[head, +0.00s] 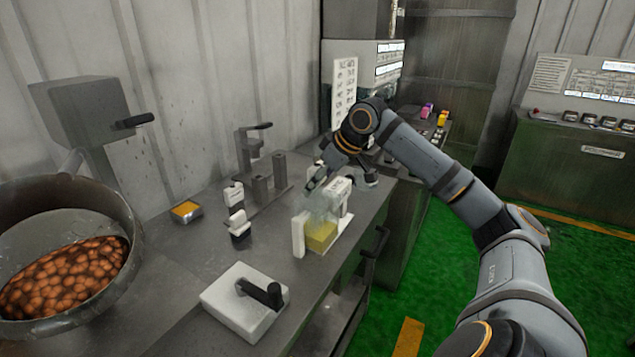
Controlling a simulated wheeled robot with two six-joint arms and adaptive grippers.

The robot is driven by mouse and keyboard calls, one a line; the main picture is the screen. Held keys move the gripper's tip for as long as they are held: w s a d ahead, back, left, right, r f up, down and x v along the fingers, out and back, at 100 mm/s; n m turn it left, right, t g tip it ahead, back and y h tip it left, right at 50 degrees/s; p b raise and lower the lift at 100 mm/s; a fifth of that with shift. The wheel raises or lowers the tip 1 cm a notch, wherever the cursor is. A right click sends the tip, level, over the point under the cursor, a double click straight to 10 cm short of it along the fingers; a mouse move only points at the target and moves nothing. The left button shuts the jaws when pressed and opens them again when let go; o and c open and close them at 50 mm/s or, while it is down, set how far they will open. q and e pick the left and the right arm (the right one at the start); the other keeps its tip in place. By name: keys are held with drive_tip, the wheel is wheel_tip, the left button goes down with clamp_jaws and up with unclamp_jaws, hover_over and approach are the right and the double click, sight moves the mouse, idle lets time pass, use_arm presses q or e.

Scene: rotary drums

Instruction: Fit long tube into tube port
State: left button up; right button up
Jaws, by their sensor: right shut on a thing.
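My right gripper (322,180) reaches in from the right over the bench and points down above a white device. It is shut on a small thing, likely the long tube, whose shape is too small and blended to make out. Just below stands a clear vessel with yellow liquid (321,236), set in the white device (298,237) near the bench's front edge. I cannot tell which part is the tube port, or whether the held thing touches the device. My left gripper is not in view.
A large drum (128,228) of orange-brown lumps stands at the left. A white block with a black handle (240,306), small black-and-white units (238,225), a yellow-topped box (186,211) and a dark metal stand (262,180) are on the bench. Bare bench lies left of the device.

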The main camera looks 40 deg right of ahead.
sight(318, 165)
drive_tip(key=shift+f+b, duration=0.8)
drive_tip(key=shift+f, duration=0.1)
drive_tip(key=o, duration=1.1)
wheel_tip(318, 165, up, 10)
idle(0.4)
